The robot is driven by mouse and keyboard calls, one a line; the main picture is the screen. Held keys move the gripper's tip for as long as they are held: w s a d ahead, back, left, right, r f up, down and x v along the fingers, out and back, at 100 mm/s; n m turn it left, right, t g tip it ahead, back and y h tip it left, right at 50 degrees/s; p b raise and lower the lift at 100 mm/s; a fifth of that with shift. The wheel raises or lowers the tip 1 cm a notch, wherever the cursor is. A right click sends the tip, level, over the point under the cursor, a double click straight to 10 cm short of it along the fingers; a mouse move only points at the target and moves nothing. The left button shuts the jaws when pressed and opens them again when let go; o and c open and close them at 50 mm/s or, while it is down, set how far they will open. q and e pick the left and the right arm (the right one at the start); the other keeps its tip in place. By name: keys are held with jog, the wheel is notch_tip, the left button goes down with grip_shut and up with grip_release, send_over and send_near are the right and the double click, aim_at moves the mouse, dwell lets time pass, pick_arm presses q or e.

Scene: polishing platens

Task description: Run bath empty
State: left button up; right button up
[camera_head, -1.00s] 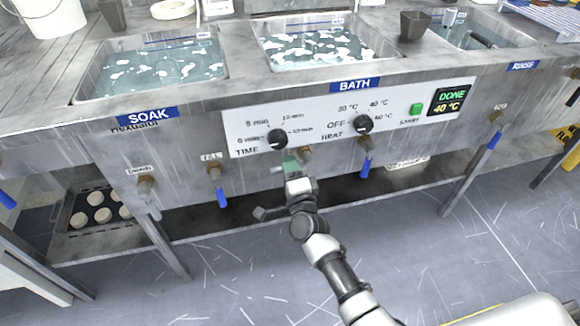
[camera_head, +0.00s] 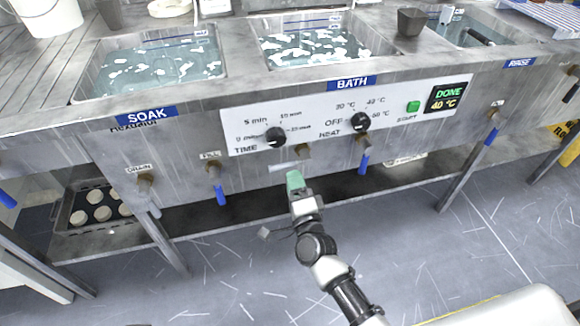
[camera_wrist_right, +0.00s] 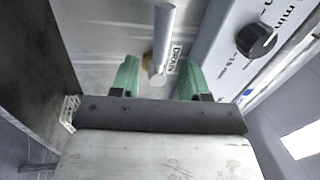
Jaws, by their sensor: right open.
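The bath basin (camera_head: 262,50) holds water with pale patches floating on it. Below the control panel is the brass bath drain valve (camera_head: 303,152). Its grey lever (camera_head: 283,166) lies about level, pointing left in the head view. In the wrist view the lever (camera_wrist_right: 162,38) stands beside the DRAIN label (camera_wrist_right: 176,58). My right gripper (camera_head: 294,178) is open and empty, just below and in front of the valve. In the wrist view its green fingers (camera_wrist_right: 158,78) are spread, with the lever beyond the gap between them. My left gripper is not in view.
The panel (camera_head: 345,115) has TIME and HEAT knobs, a green start button and a display (camera_head: 446,97) reading DONE, 40 °C. A blue-handled valve (camera_head: 364,160) hangs right of the drain. The soak basin (camera_head: 80,92) is left, the rinse basin right. A shelf runs below.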

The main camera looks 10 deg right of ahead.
jog(key=s, duration=0.2)
jog(key=s+f, duration=0.1)
jog(key=s, duration=0.2)
jog(key=shift+d, duration=0.15)
